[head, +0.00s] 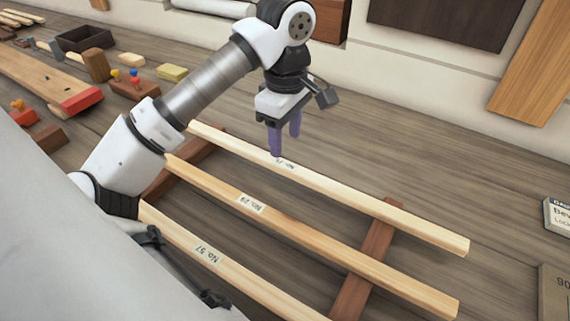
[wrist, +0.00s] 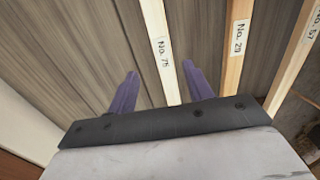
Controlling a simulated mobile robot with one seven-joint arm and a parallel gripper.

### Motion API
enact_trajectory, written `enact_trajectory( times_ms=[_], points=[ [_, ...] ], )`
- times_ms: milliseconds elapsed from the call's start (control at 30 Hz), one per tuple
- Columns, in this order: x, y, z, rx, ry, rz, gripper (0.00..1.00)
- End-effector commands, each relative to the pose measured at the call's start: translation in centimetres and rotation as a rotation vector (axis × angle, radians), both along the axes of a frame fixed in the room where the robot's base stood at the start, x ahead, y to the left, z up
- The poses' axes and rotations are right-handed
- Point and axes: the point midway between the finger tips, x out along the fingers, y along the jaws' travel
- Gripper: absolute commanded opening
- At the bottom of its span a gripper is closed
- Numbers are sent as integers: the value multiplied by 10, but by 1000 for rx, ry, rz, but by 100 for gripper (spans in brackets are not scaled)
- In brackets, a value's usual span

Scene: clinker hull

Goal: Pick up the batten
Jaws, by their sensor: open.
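Three pale wooden battens lie side by side on darker cross bearers. The far batten (head: 370,203) is marked No. 75 in the wrist view (wrist: 157,25). The middle batten (head: 330,245) is No. 29 and also shows in the wrist view (wrist: 233,75). The near batten (head: 250,281) is No. 57, at the right of the wrist view (wrist: 293,65). My gripper (head: 286,144) is open and empty, pointing down over the far batten by its label. In the wrist view its purple fingers (wrist: 160,70) appear on either side of that batten. I cannot tell the exact height.
A brown cross bearer (head: 376,250) runs under the battens at right. A dark open box (head: 83,39), small blocks and a red-ended plank (head: 45,80) lie at upper left. Boxes stand at the right edge. The wood floor beyond the far batten is clear.

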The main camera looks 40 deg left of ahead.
Motion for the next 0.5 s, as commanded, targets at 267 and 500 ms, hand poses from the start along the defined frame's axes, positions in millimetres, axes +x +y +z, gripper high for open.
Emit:
enact_trajectory(
  times_ms=[267,500],
  points=[
    [-2,-1,-16,-2,0,0,51],
    [-7,-2,-47,-3,1,1,51]
  ],
)
